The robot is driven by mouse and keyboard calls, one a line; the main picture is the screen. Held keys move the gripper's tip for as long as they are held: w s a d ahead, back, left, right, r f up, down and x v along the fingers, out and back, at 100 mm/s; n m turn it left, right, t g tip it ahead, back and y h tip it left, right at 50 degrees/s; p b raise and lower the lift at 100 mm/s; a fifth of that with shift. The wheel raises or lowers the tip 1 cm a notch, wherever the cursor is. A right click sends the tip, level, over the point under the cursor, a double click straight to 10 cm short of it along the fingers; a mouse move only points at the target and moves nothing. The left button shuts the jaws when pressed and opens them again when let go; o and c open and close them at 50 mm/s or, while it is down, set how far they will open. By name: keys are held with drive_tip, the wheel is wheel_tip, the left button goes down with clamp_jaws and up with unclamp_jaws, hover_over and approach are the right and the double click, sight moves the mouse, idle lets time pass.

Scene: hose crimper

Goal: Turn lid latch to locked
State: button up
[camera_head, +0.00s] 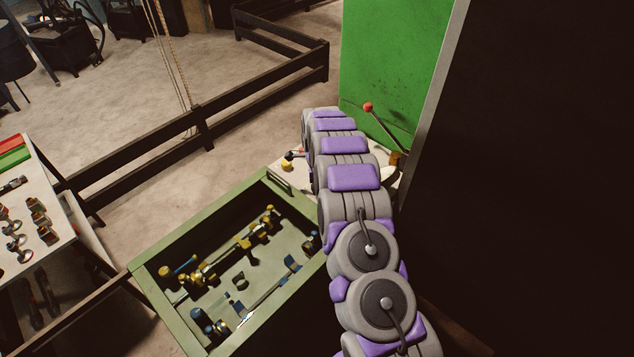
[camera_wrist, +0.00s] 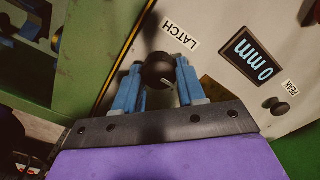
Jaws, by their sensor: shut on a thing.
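In the wrist view, the lid latch (camera_wrist: 158,70) is a round black knob on a pale panel, beside a white label reading LATCH (camera_wrist: 180,36), which appears upside down. My gripper (camera_wrist: 158,82) has its two blue fingers on either side of the knob and is shut on it. A small light mark shows on the knob's right part; I cannot tell which position it marks. In the head view my arm covers the latch and the gripper.
The panel also carries a display (camera_wrist: 248,58) reading 0 mm and a black button (camera_wrist: 280,107) near a PEAK label. In the head view, a green bin (camera_head: 165,310) of fittings stands left of my arm. A red-knobbed lever (camera_head: 368,107) rises before a green panel (camera_head: 395,50).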

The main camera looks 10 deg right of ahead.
drive_tip(key=shift+w+r, duration=0.15)
drive_tip(key=o, duration=1.1)
drive_tip(key=shift+a, duration=0.15)
drive_tip(key=shift+c, duration=0.2)
wheel_tip(320, 180, up, 17)
drive_tip(key=shift+p, duration=0.3)
